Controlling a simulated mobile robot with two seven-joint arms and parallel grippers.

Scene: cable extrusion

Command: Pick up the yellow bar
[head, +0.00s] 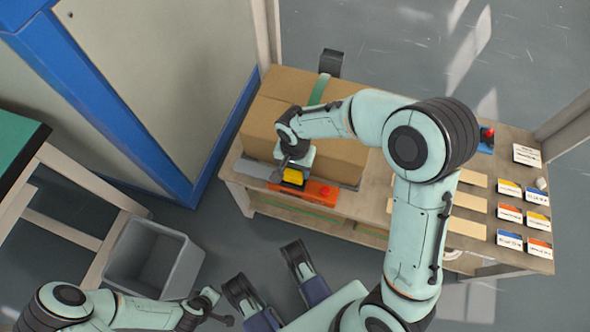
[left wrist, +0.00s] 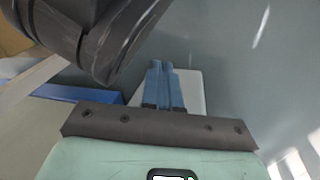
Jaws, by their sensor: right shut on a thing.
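The yellow bar (head: 293,177) is at the front edge of the workbench, just above an orange device (head: 318,194). My right gripper (head: 291,165) comes down over it and is shut on it. The fingers partly hide the bar, and I cannot tell whether it is clear of the device. My left gripper (head: 212,308) is low at the left, away from the bench, near the grey bin. Its jaws are too unclear to read. The yellow bar does not show in the left wrist view.
A large cardboard box (head: 262,121) stands on the workbench (head: 375,208) right behind the bar. Several small labelled boxes (head: 510,213) stand at the bench's right end. A grey bin (head: 152,262) stands on the floor at the lower left, beside a green-topped table (head: 18,140).

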